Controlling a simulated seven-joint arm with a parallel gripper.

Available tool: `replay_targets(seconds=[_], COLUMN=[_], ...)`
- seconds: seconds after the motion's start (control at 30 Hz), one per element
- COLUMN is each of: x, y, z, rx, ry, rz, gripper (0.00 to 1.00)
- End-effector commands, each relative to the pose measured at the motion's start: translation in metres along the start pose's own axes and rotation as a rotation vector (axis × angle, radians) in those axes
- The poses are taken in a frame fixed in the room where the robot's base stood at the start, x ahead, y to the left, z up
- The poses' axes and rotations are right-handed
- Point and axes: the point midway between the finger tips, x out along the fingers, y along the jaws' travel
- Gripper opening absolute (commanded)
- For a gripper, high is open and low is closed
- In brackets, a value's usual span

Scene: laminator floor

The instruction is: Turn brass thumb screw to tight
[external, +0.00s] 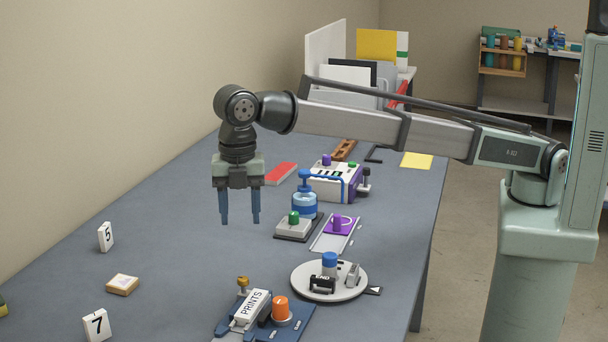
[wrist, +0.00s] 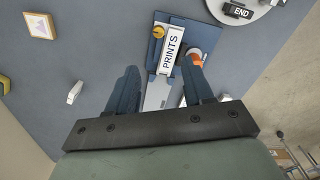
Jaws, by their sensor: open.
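The brass thumb screw (external: 243,283) stands upright at the back left of a blue device with a white block labelled PRINTS (external: 251,309), near the front of the table. The brass screw also shows in the wrist view (wrist: 158,32), just left of the PRINTS block (wrist: 171,50). An orange knob (external: 281,308) sits on the same device, right of the block. My gripper (external: 240,222) is open and empty, pointing down, high above the table and behind the device. In the wrist view its two fingers (wrist: 163,86) stand apart, and the right one partly covers the device.
A white round turntable (external: 329,281) with a blue knob and an END block stands right of the device. Number markers 5 (external: 106,237) and 7 (external: 97,326) and a small wooden block (external: 123,285) are at the left. The table's middle left is clear.

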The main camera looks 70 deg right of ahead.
Motion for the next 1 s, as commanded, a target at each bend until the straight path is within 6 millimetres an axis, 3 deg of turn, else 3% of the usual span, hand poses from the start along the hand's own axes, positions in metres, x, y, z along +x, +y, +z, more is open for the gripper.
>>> replay_targets(seconds=[0.27,0.7,1.0], x=[0.021,0.097,0.130], y=[0.001,0.001,0.002], z=[0.005,0.005,0.005], rx=[0.003,0.003,0.003], ry=[-0.006,-0.005,-0.004], rz=[-0.004,-0.003,-0.003], gripper=[0.51,0.51,0.51])
